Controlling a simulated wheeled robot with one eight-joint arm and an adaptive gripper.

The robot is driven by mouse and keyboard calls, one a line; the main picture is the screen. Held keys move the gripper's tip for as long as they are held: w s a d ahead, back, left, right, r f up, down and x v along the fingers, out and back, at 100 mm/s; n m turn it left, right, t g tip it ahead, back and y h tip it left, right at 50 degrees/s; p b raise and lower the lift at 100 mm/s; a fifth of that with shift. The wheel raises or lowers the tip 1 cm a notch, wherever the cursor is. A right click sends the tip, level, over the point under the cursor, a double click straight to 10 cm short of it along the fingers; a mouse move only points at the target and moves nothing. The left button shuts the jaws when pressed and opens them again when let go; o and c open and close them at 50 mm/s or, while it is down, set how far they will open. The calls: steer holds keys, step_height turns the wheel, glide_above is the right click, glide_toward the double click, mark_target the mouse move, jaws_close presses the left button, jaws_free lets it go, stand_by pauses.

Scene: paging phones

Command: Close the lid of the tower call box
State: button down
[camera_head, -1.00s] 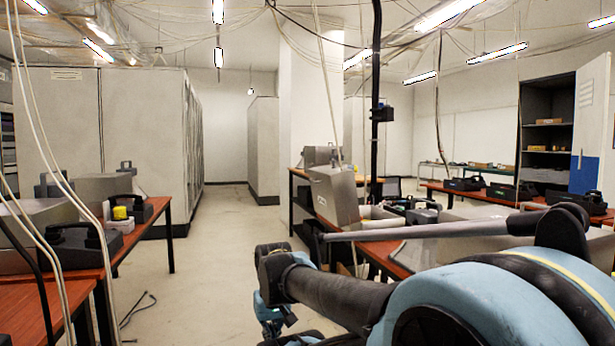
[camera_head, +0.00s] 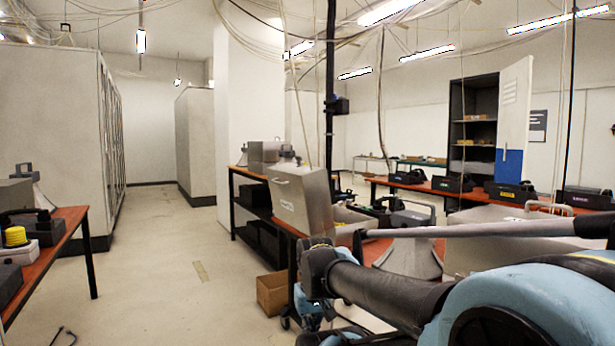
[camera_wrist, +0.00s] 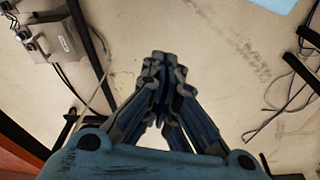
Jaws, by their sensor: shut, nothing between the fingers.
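A grey metal panel with a small handle and label (camera_head: 303,198) stands tilted up over a reddish table in the middle of the head view. It looks like a raised lid, with part of a grey box (camera_head: 350,214) behind it. I cannot read the label, so I cannot tell for sure that this is the tower call box. My gripper (camera_wrist: 161,60) is shut and empty in the wrist view, above the pale floor. In the head view my arm hides part of the table, and the gripper is mostly hidden behind it.
A cardboard box (camera_head: 272,294) sits on the floor by the table. Another reddish table (camera_head: 66,232) with devices is at left. Black phones (camera_head: 510,192) line a table at right. Floor between the tables (camera_head: 165,250) is clear. Cables (camera_wrist: 290,95) lie on the floor.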

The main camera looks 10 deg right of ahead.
mark_target(290, 173)
steer(key=shift+w+d, duration=0.3)
steer(key=shift+r, duration=0.1)
steer(key=w+d+r+t+h, duration=0.2)
steer(key=w+r, duration=1.6)
steer(key=r, duration=0.4)
steer(key=w+a+r+n+t+h, duration=0.1)
steer(key=w+a+r, duration=0.2)
steer(key=w+r, duration=0.85)
steer(key=w+a+r+n+t+h, duration=0.1)
steer(key=w+a+r, duration=0.2)
steer(key=w+r, duration=0.85)
steer(key=shift+t, duration=0.3)
steer(key=shift+w+d+f, duration=1.9)
steer(key=shift+w+f, duration=0.1)
steer(key=shift+f, duration=0.15)
steer(key=shift+w+d+f, duration=1.9)
steer(key=shift+w+f, duration=0.1)
steer(key=shift+f, duration=0.15)
